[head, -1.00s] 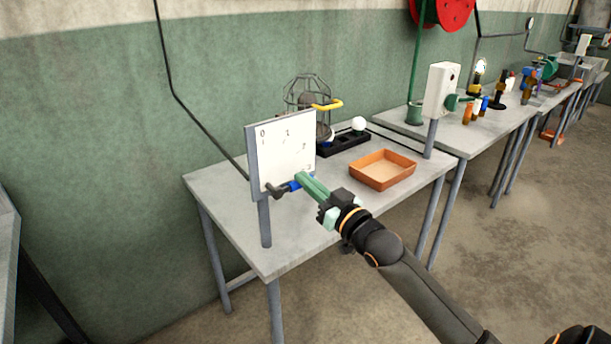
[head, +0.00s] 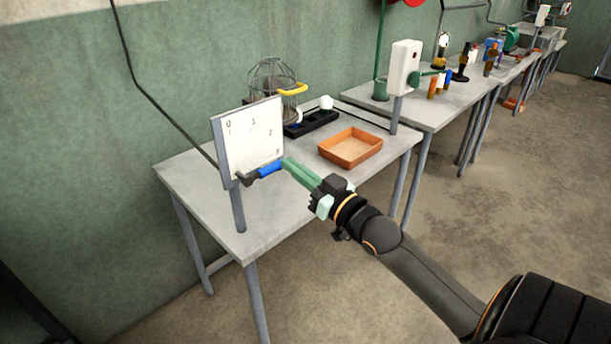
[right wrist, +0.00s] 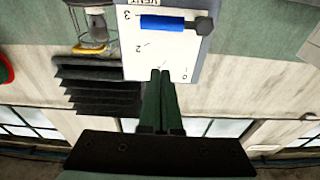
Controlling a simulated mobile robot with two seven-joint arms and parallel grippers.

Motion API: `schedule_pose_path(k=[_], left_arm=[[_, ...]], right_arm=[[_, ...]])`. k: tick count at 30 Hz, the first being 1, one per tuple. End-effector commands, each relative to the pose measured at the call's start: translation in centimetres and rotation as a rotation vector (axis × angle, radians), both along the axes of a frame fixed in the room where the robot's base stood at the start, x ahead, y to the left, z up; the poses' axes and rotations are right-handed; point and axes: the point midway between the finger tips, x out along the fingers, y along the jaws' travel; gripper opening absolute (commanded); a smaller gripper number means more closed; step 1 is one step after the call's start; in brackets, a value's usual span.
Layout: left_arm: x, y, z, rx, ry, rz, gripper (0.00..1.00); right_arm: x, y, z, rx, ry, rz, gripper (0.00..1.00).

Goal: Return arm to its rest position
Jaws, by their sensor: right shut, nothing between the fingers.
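My right gripper (head: 287,164) comes in from the lower right in the head view, with its green fingers shut and empty. Its tips are close to the blue handle (head: 269,167) of a lever on a white numbered panel (head: 250,140); a small gap shows between them. In the right wrist view the closed fingers (right wrist: 161,74) point at the panel's lower edge, and the blue handle (right wrist: 168,23) shows beyond the tips, near the number 3. My left gripper is not in view.
The panel stands on a post at the front of a grey table (head: 190,180). An orange tray (head: 350,158), a black rack (head: 311,124) and a wire cage (head: 270,85) are on this table. A white box on a post (head: 406,66) stands at its right. Floor at right is clear.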

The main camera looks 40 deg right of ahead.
Motion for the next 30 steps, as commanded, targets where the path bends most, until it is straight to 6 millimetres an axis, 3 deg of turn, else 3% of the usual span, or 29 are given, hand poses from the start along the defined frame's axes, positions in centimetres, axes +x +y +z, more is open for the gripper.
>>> schedule_pose_path(k=[9,17,20,23,26,30], left_arm=[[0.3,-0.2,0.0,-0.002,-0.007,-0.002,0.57],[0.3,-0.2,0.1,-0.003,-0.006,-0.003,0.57],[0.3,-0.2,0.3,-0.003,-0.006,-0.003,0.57],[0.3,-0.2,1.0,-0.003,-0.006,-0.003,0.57],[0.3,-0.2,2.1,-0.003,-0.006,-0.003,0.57],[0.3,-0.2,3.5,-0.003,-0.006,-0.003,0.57]], right_arm=[[-2.8,-0.2,-0.4,0.001,0.0,0.0,0.0],[-3.1,-0.2,-0.4,0.001,-0.001,0.0,0.0],[-3.1,0.0,-1.5,0.001,0.029,-0.004,0.0],[-3.5,0.7,-5.2,0.001,0.122,-0.013,0.0],[-4.9,2.6,-11.2,-0.007,0.275,-0.016,0.0],[-9.1,7.2,-20.0,-0.032,0.513,0.011,0.0]])
